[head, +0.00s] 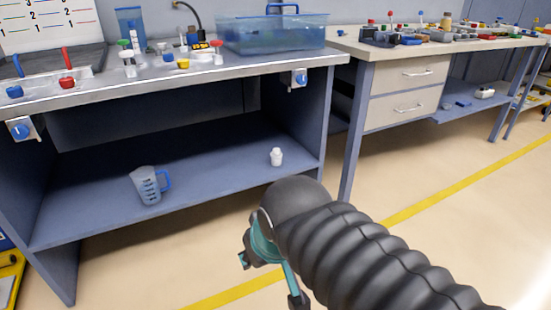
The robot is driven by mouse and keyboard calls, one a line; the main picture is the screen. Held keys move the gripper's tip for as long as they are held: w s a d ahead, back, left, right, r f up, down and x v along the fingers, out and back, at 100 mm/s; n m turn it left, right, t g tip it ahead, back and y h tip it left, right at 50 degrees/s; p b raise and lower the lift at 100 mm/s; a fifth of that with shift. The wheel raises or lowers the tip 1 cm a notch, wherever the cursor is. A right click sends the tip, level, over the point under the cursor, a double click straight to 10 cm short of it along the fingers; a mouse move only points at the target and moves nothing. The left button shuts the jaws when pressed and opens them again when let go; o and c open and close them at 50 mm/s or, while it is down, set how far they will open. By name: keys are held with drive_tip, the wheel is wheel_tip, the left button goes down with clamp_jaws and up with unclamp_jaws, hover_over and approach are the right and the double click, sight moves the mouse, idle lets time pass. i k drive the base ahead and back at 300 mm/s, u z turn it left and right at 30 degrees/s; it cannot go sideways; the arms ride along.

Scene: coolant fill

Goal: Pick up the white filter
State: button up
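A small white object (276,157), which looks like the white filter, stands upright on the right part of the bench's lower shelf (215,170). It has a narrower top and nothing touches it. My gripper (266,258) is below and in front of the shelf in the head view, apart from the white object. Only some teal and dark parts of it show beside my black sleeved arm. Its fingertips are not clear, so I cannot tell if it is open or shut. I see nothing held in it.
The bench top (130,85) above carries valves and a blue transparent tank (272,35). A drawer bench (405,90) stands at right. The floor in front is clear.

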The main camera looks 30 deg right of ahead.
sight(277, 155)
drive_tip(key=k, duration=0.6)
drive_tip(key=z, duration=0.75)
drive_tip(key=i, duration=1.1)
drive_tip(key=u, duration=0.55)
drive_tip(key=i, duration=0.5)
drive_tip(key=u, duration=0.6)
